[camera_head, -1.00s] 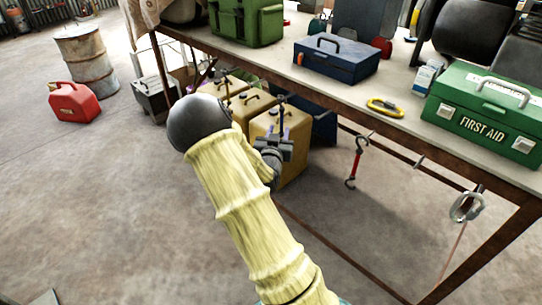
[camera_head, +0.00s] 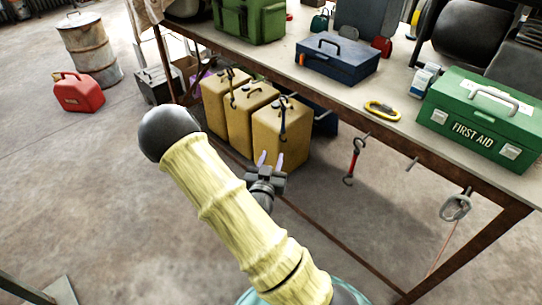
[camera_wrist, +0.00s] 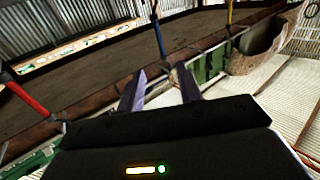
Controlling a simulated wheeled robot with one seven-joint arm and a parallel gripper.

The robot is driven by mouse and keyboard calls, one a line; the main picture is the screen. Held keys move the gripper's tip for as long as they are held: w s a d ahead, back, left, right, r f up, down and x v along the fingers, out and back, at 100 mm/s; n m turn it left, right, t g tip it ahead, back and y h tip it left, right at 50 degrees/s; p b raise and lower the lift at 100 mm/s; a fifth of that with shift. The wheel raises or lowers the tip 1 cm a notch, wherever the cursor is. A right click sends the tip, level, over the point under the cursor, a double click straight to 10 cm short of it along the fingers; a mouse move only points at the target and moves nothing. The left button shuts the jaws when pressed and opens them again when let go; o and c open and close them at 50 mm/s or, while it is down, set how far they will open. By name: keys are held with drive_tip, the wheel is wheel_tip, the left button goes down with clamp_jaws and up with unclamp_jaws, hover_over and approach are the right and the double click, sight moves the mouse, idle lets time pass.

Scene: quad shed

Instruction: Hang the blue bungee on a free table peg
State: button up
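The blue bungee (camera_head: 283,120) hangs from the table's front edge, in front of the yellow jerrycans. It also shows in the wrist view (camera_wrist: 158,38), hanging above and between my fingers. My gripper (camera_head: 270,160) is below the bungee in the head view, fingers parted and empty. The fingers also show in the wrist view (camera_wrist: 160,90), apart with nothing between them. A red bungee (camera_head: 353,160) hangs to the right. A bare peg (camera_head: 411,163) sticks out of the table edge between the red bungee and a hanging carabiner (camera_head: 456,206).
The table (camera_head: 340,93) holds a blue toolbox (camera_head: 336,62), a yellow carabiner (camera_head: 381,110) and a green first aid box (camera_head: 484,118). Yellow jerrycans (camera_head: 282,140) stand beneath, close beyond my gripper. Another bungee (camera_head: 231,88) hangs at left. The floor in front is clear.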

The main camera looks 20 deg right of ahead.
drive_tip(key=shift+s+a+p, duration=0.3)
drive_tip(key=shift+s+p, duration=0.15)
drive_tip(key=shift+p, duration=0.35)
drive_tip(key=s+a+n+g+y, duration=0.2)
drive_tip(key=s+a+g+y, duration=0.2)
drive_tip(key=a+g+y, duration=0.45)
drive_tip(key=s+a+r+n+g+y, duration=0.25)
drive_tip(key=s+r+n, duration=0.35)
drive_tip(key=s, duration=0.4)
wheel_tip(320, 180, up, 32)
drive_tip(key=d+p, duration=0.1)
drive_tip(key=p, duration=3)
drive_tip(key=shift+r+m+g, duration=0.25)
drive_tip(key=shift+m+g, duration=0.05)
drive_tip(key=shift+g, duration=0.1)
